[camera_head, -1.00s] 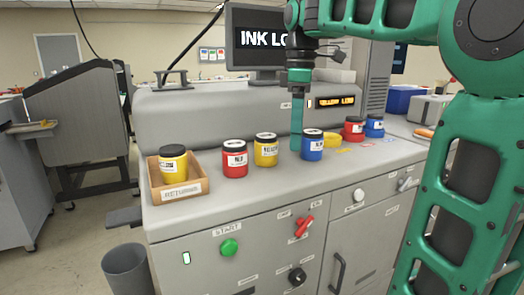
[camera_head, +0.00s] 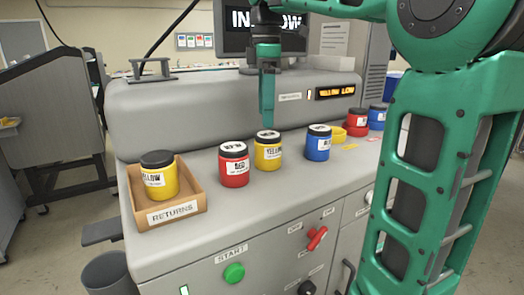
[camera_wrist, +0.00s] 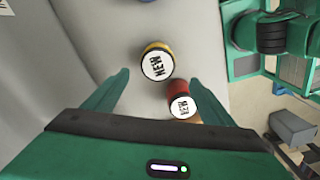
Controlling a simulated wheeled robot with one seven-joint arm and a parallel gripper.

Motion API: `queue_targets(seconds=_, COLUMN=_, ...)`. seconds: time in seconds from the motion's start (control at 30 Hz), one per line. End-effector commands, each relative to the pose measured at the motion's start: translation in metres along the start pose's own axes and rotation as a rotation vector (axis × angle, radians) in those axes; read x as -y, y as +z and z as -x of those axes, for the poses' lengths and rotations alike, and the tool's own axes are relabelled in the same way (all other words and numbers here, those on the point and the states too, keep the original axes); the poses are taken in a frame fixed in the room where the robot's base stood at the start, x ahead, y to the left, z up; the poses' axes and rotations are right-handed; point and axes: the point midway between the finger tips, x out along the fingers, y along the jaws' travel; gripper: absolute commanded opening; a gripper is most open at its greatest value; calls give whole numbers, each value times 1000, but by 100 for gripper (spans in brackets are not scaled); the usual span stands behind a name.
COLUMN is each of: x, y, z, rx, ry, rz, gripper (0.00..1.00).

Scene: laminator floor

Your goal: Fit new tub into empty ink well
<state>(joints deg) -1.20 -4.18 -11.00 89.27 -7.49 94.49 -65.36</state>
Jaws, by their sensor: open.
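A yellow tub (camera_head: 268,152) with a black lid stands upright on the grey counter between a red tub (camera_head: 233,165) and a blue tub (camera_head: 318,144). The empty yellow ink well (camera_head: 338,134) is a low ring right of the blue tub. My gripper (camera_head: 266,122) hangs pointing down at the yellow tub, open and empty. In the wrist view, the yellow tub's lid (camera_wrist: 157,65), marked NEW, lies between and beyond the fingertips; the red tub (camera_wrist: 180,103) is near the right finger. Another yellow tub (camera_head: 158,177) sits in the wooden RETURNS tray (camera_head: 178,211).
A red tub (camera_head: 356,122) and a blue tub (camera_head: 377,116) stand at the counter's right. The raised machine housing (camera_head: 180,110) runs behind the tubs. A small display (camera_head: 335,92) reads YELLOW LOW. A green START button (camera_head: 234,273) and red handle (camera_head: 317,238) are on the front.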

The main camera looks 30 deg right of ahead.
Motion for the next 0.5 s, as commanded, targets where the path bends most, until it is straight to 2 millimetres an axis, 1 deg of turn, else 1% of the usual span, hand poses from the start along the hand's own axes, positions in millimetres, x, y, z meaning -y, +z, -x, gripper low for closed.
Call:
queue_targets(seconds=0.13, x=-1, y=4, z=-10, rx=1, ry=0, rz=-8, gripper=77)
queue_targets(seconds=0.5, x=-1, y=5, z=-37, rx=0, ry=-1, rz=-9, gripper=77)
